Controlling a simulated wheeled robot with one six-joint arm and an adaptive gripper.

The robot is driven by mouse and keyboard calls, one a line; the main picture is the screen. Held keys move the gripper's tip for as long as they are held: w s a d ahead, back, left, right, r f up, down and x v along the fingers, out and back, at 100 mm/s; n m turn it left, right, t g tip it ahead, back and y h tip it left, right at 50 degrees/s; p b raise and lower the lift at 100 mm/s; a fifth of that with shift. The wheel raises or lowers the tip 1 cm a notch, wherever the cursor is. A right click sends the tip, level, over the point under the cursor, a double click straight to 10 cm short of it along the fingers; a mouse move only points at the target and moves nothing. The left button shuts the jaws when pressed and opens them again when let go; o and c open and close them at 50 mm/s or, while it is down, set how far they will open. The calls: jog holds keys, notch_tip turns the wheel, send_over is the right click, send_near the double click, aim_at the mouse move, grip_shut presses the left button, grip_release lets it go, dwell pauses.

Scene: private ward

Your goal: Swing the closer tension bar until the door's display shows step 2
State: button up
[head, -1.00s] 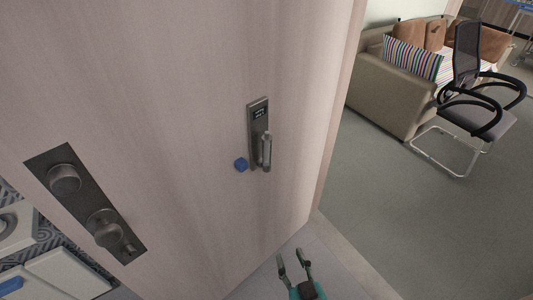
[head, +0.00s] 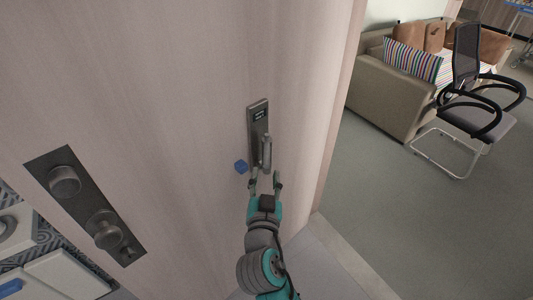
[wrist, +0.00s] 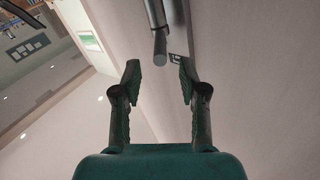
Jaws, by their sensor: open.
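The door (head: 190,110) fills the left and middle of the head view. A dark plate with a small display (head: 259,114) is mounted on it; the digits are too small to read. A grey upright bar (head: 266,152) stands out from the plate's lower part. My gripper (head: 265,176) is open just below the bar's lower end. In the wrist view the bar's end (wrist: 160,48) lies ahead of my open gripper (wrist: 160,70), between the finger lines and beyond the tips. Nothing is between the fingers.
A second dark plate with round knobs (head: 104,229) is on the door at lower left. Right of the door's edge is open grey floor (head: 400,220). A black office chair (head: 478,120) and a beige sofa (head: 385,90) stand farther back.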

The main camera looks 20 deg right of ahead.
aim_at(267, 145)
jog(key=x, duration=0.9)
grip_shut()
